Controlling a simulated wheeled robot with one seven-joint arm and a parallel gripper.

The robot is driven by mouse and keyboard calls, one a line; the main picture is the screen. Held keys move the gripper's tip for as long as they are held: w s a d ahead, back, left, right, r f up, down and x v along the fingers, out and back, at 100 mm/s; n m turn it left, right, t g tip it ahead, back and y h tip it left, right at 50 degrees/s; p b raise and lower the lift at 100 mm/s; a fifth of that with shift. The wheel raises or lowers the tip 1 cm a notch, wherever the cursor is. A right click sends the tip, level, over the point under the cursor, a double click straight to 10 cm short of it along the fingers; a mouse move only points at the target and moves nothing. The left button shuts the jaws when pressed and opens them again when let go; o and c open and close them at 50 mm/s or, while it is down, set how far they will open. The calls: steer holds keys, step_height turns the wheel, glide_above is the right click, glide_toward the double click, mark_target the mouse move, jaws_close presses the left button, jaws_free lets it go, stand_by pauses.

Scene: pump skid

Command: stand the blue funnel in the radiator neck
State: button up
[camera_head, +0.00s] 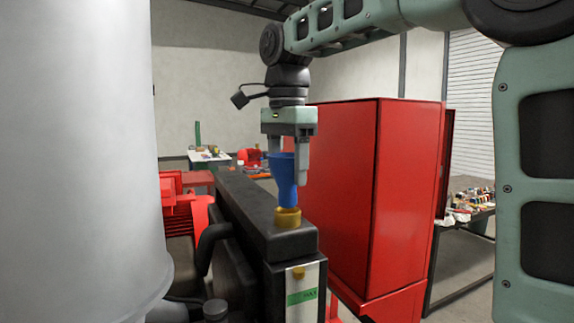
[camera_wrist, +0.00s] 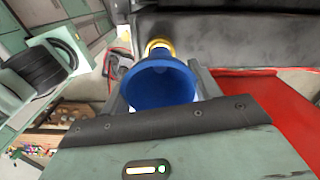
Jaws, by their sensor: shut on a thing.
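The blue funnel (camera_head: 283,178) is upright in the head view, its wide mouth up and its lower end at the brass radiator neck (camera_head: 288,217). My gripper (camera_head: 288,170) points down and is shut on the funnel near its top. In the wrist view the funnel (camera_wrist: 160,85) sits between my fingers (camera_wrist: 160,90), with the brass neck (camera_wrist: 158,46) just beyond its lower end. The spout's tip is hidden, so I cannot tell how deep it sits in the neck. The neck stands on top of the black radiator (camera_head: 255,207).
A tall red cabinet (camera_head: 345,190) stands close to the right of my gripper. A black hose (camera_head: 208,243) and red machinery (camera_head: 180,205) are left of the radiator. A table with several small items (camera_head: 470,205) stands at the right. A white-topped bench (camera_head: 208,157) is further back.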

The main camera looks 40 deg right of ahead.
steer(key=shift+f+b, duration=0.85)
steer(key=shift+f, duration=0.55)
steer(key=o, duration=1.2)
steer(key=shift+c, duration=0.2)
steer(key=shift+r, duration=0.15)
step_height(320, 180, up, 17)
steer(key=p, duration=0.1)
